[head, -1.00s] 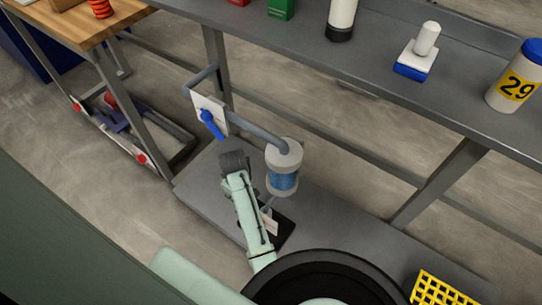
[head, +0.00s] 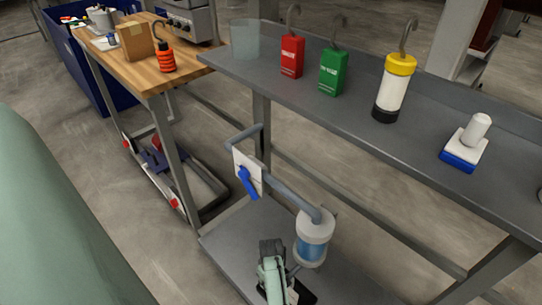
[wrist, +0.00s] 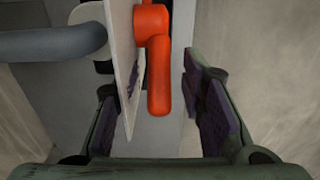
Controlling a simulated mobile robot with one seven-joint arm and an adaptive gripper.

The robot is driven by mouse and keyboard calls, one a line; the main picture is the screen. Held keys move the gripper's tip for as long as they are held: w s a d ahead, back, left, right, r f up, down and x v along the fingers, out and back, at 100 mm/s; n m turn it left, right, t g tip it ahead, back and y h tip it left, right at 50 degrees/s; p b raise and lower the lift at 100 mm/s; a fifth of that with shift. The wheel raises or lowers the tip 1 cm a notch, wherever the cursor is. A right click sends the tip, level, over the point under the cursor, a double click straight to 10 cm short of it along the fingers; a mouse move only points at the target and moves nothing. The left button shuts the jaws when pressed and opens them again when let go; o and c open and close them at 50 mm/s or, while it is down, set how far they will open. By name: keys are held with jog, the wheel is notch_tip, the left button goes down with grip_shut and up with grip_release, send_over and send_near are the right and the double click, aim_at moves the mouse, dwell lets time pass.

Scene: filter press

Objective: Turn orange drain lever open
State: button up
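The orange drain lever (wrist: 159,75) hangs straight down in the wrist view, beside a white plate (wrist: 122,60) on its left. My gripper (wrist: 158,112) is open, with one finger on each side of the lever. The left finger is close to the plate's lower edge, and a gap shows between the lever and the right finger. In the head view my gripper (head: 271,249) is low beside the filter with the clear blue bowl (head: 313,243). The orange lever is hidden in the head view.
A blue lever (head: 247,182) on a white plate sits on the grey pipe above and left of the filter. A wooden table (head: 185,70) stands at the left.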

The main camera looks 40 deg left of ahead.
jog(key=shift+c, duration=0.2)
grip_shut()
dwell(0.3)
dwell(0.4)
